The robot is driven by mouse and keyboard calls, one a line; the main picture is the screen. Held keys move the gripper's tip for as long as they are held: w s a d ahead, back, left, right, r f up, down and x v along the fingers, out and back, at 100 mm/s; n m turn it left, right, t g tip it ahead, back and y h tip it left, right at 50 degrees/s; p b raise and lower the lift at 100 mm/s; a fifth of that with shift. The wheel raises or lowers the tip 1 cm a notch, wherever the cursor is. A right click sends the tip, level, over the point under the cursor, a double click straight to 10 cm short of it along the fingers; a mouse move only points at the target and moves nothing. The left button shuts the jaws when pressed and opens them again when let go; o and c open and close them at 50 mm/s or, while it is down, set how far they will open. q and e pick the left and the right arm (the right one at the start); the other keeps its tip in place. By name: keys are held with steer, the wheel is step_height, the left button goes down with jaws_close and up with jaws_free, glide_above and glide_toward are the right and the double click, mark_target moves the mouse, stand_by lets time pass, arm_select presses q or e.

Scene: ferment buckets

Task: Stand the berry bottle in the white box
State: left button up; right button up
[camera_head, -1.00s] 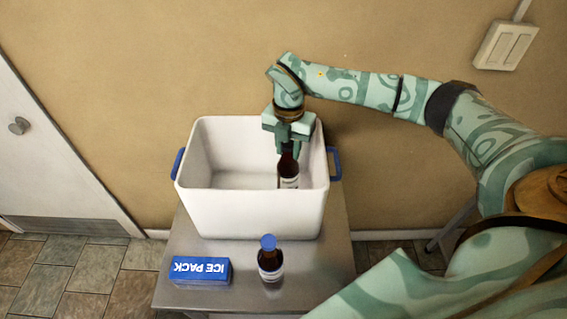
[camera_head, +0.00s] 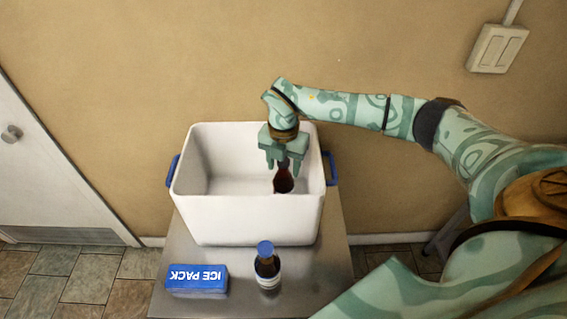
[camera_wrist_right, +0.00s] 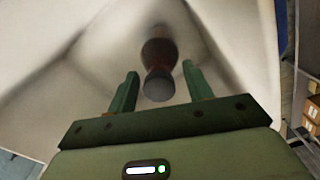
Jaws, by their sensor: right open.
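A dark brown bottle (camera_head: 284,181) with a dark cap is inside the white box (camera_head: 245,222), toward its right side. It looks about upright. The front wall hides its lower part and label, so I cannot read which bottle it is. My right gripper (camera_head: 284,163) is over the box, just above the bottle, with its fingers apart. In the right wrist view the bottle's cap (camera_wrist_right: 158,84) lies between the two open fingertips, with a gap on both sides. My left gripper is not in view.
The box has blue side handles and stands on a metal table (camera_head: 190,250). A blue-capped brown bottle (camera_head: 267,268) and a blue ice pack (camera_head: 197,278) are in front of it. The box's left half looks empty. A wall is close behind.

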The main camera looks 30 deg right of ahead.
step_height(320, 180, up, 12)
steer(key=shift+r+p, duration=0.15)
steer(key=shift+p, duration=0.2)
